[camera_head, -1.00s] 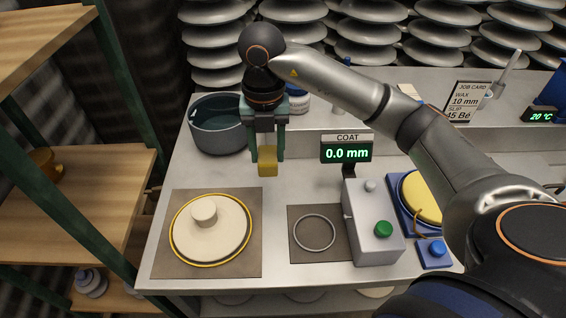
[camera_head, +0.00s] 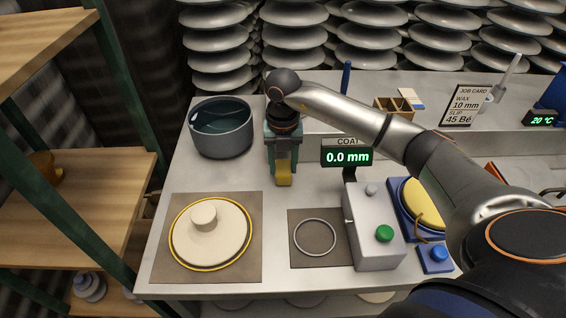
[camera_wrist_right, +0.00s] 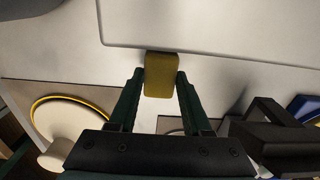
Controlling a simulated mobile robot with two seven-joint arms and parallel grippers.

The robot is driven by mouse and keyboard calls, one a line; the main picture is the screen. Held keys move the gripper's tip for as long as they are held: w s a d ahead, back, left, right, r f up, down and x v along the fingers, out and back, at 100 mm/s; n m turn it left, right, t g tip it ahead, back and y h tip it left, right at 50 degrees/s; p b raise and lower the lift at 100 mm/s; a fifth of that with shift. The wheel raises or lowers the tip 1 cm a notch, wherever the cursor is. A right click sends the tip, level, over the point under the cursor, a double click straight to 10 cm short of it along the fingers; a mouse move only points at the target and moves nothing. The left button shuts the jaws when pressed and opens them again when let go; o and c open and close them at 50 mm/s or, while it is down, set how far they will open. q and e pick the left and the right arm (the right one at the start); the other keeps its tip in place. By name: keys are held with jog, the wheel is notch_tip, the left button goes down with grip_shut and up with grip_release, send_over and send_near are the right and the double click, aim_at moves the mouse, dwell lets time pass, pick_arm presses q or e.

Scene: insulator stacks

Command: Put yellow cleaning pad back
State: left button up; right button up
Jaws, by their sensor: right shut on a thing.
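The yellow cleaning pad (camera_head: 284,180) is a small yellow block pointing down at the back middle of the counter. My right gripper (camera_head: 283,168) is shut on it from above. In the right wrist view the pad (camera_wrist_right: 162,74) sits between the two dark green fingertips (camera_wrist_right: 160,82), close to the edge of a pale raised surface. I cannot tell whether the pad touches the counter. My left gripper is not in view.
A grey pot (camera_head: 221,128) stands left of the gripper. The coat display (camera_head: 346,157) and grey button box (camera_head: 374,230) stand to the right. In front are a cream disc (camera_head: 225,245) on a mat and a ring (camera_head: 315,221). A wooden compartment box (camera_head: 392,105) stands on the back ledge.

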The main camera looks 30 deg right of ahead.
aim_at(283, 167)
jog(key=shift+f, duration=0.1)
jog(key=o, duration=1.2)
notch_tip(283, 167, up, 12)
jog(key=shift+r, duration=0.2)
